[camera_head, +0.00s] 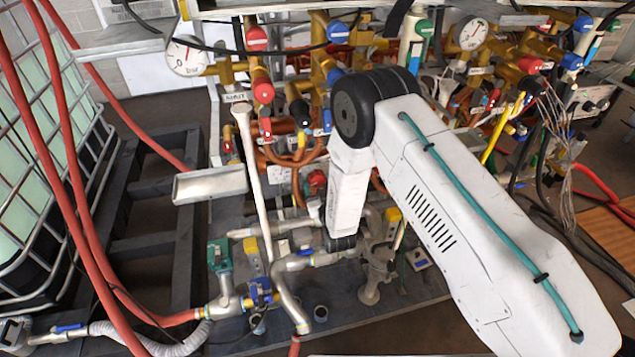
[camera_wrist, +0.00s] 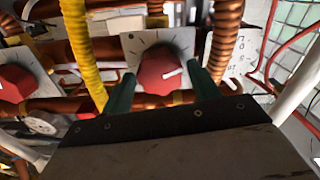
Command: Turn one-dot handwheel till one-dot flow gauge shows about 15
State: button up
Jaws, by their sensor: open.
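In the wrist view, a red handwheel (camera_wrist: 163,72) with a white pointer line sits on a pale plate with tick marks (camera_wrist: 137,42). My gripper (camera_wrist: 161,76) is open, with one dark green finger on each side of this handwheel. I cannot tell whether the fingers touch it. A white scale with numbers (camera_wrist: 238,46), partly cut off by pipes, stands right of it; its reading is not legible. A second red handwheel (camera_wrist: 14,83) is at the left edge. Dot marks are too small to tell.
Copper pipes (camera_wrist: 229,25) and a yellow corrugated hose (camera_wrist: 78,45) run close around my gripper. In the head view, a round bar gauge (camera_head: 187,55) hangs upper left and another (camera_head: 472,34) upper right. A caged tank (camera_head: 45,170) stands at the left.

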jog(key=shift+w+a, duration=0.2)
jog(key=shift+w, duration=0.5)
jog(key=c, duration=0.7)
jog(key=shift+n, duration=2.8)
jog(key=o, duration=0.7)
jog(key=shift+s, duration=0.1)
jog(key=v, duration=0.7)
jog(key=shift+s, duration=0.35)
